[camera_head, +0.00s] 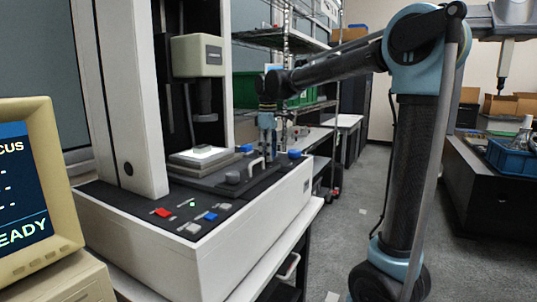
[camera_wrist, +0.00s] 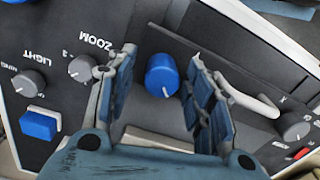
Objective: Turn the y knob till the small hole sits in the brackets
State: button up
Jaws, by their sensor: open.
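My gripper (camera_head: 267,152) is open above the deck of the white and black measuring machine (camera_head: 255,235). In the wrist view, a blue knob (camera_wrist: 160,72) with a white pointer mark shows between my two spread fingers (camera_wrist: 158,62). I cannot tell whether they touch it. No y label is readable on it. In the head view, one blue knob (camera_head: 295,153) is right of my gripper and another (camera_head: 245,148) is left of it. A screen (camera_head: 22,190) at the left reads "OCUS", dashes and "READY". The small hole and the brackets are not visible.
A white bent handle (camera_wrist: 255,97) stands right of the fingers in the wrist view. Grey knobs marked zoom (camera_wrist: 82,68) and light (camera_wrist: 28,83) and a blue button (camera_wrist: 40,123) lie left. The machine's head (camera_head: 197,56) hangs over the bright stage (camera_head: 203,154).

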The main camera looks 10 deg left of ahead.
jog(key=c, duration=1.1)
jog(key=shift+o, duration=0.2)
jog(key=m, duration=0.5)
jog(key=shift+w, duration=0.15)
jog(key=shift+r, duration=0.1)
jog(key=o, duration=1.1)
jog(key=shift+c, duration=0.2)
